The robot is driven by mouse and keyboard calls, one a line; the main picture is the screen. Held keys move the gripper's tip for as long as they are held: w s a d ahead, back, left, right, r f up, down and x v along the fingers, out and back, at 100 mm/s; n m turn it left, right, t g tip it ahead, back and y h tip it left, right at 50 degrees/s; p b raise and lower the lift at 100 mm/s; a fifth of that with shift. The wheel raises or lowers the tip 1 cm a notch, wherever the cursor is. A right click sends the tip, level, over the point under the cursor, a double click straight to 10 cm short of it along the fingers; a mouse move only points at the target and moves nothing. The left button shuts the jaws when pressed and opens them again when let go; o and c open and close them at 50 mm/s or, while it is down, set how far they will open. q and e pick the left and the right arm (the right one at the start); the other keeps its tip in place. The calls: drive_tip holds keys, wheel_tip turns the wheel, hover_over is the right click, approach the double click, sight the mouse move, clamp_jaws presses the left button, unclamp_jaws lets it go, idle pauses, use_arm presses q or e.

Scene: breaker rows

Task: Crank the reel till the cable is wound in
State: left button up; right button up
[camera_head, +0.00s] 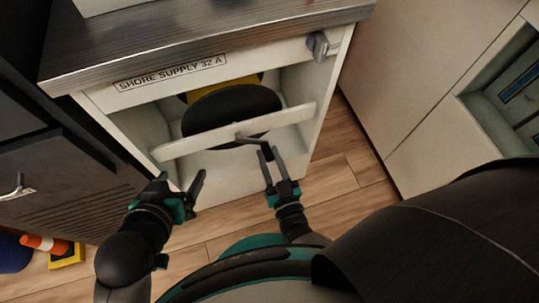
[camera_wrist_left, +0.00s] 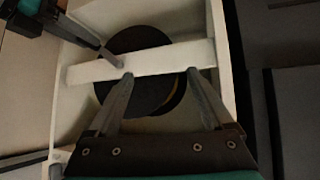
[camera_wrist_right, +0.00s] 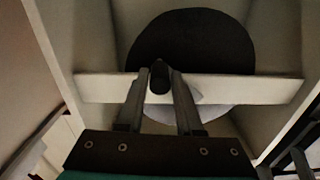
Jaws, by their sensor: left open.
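The reel (camera_head: 232,112) is a dark disc with a yellow part behind it, inside an open white cabinet labelled SHORE SUPPLY 32 A. A white crossbar (camera_head: 185,145) runs in front of it. The dark crank handle (camera_wrist_right: 160,78) sticks out from the crossbar. My right gripper (camera_head: 268,152) is shut on the handle; its fingers lie on both sides of it in the right wrist view. My left gripper (camera_head: 184,180) is open and empty, left of the crank and in front of the crossbar. It also shows in the left wrist view (camera_wrist_left: 160,74). I cannot make out the cable.
A grey lever or knob (camera_head: 318,45) is at the cabinet's upper right corner. A dark cabinet (camera_head: 60,180) stands at left, with an orange cone (camera_head: 45,243) on the floor. White panels (camera_head: 420,80) stand at right. Wooden floor (camera_head: 345,180) lies in front.

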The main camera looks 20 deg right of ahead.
clamp_jaws()
idle(1.0)
